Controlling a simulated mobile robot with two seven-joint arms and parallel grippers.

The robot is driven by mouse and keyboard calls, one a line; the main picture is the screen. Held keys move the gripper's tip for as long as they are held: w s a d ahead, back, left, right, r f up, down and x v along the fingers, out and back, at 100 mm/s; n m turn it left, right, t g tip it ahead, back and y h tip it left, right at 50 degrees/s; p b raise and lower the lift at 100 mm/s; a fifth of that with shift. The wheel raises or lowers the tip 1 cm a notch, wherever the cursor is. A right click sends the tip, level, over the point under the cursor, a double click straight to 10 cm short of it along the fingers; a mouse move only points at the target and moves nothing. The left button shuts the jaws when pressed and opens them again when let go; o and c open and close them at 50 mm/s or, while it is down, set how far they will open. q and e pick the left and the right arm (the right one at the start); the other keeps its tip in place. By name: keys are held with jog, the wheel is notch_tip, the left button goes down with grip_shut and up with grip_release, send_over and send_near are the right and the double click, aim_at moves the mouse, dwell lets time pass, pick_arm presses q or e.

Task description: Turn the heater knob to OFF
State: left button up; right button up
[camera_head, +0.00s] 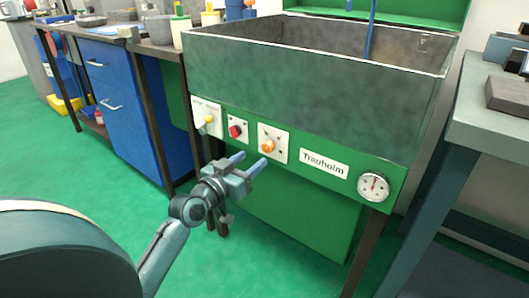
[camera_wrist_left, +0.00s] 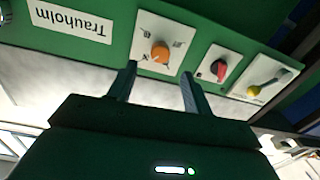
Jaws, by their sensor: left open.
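The green front panel (camera_head: 335,185) of the tank carries three knobs on white plates: yellow (camera_head: 208,119), red (camera_head: 235,131) and orange (camera_head: 267,146). The plate labels are too small to read, so I cannot tell by text which knob is the heater knob or its setting. My left gripper (camera_head: 249,160) is open and empty, just in front of and below the orange knob. In the left wrist view the orange knob (camera_wrist_left: 160,52) lies beyond and between the open fingertips (camera_wrist_left: 158,75), apart from them. My right gripper is not in view.
A round dial gauge (camera_head: 373,187) and a Trauholm nameplate (camera_head: 324,163) sit right of the knobs. The open grey tank (camera_head: 300,85) rises above the panel. A blue cabinet (camera_head: 123,105) stands left, a grey bench (camera_head: 490,120) right. Floor is clear around my left arm.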

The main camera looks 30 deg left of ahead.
aim_at(266, 148)
pick_arm(q)
jog(key=w+b, duration=0.1)
jog(key=w, duration=0.6)
jog(key=shift+d, duration=0.2)
jog(key=c, duration=1)
